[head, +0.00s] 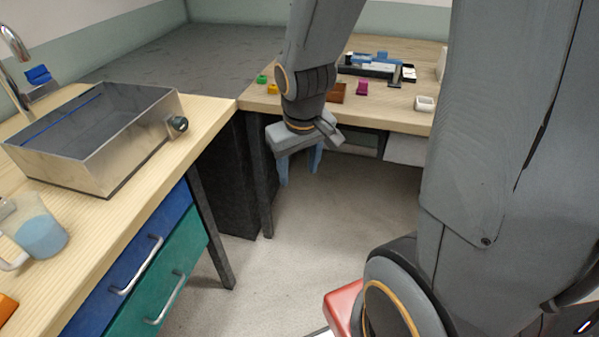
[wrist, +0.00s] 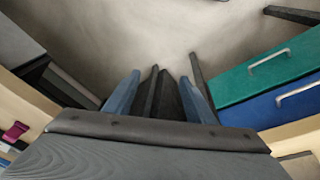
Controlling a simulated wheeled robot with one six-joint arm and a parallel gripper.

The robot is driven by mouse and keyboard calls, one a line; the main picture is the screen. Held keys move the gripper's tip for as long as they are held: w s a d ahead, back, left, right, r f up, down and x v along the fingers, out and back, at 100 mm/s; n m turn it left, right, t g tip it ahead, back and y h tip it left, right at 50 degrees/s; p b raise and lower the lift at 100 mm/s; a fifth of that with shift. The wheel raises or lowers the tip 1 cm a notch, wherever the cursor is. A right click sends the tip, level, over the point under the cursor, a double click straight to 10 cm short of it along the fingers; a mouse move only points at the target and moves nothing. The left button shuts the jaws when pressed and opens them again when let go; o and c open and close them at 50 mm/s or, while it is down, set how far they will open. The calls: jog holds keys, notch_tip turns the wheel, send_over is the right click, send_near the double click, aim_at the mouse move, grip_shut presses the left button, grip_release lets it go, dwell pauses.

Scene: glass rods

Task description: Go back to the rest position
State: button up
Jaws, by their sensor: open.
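My gripper (head: 300,172) hangs over the open floor between two benches in the head view, fingers pointing down. Its two blue-grey fingers are apart, with nothing between them. In the wrist view my gripper (wrist: 160,98) is also open and empty, with dark table legs and floor showing beyond the fingers. My arm's upper links fill the right side of the head view.
A left bench holds a metal basin (head: 150,135) and a jug of blue liquid (head: 40,235); blue (head: 130,265) and green (head: 165,285) drawers sit below. The back bench (head: 400,118) carries a pink block (head: 362,88), a white dish (head: 424,104) and other small items.

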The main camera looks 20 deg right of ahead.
jog(key=shift+s+a+r, duration=0.1)
jog(key=shift+s, duration=0.65)
jog(key=s+a+r+m+g, duration=0.1)
jog(key=s+g, duration=0.1)
jog(key=s, duration=0.4)
jog(key=shift+a+r, duration=0.15)
jog(key=shift+a, duration=0.15)
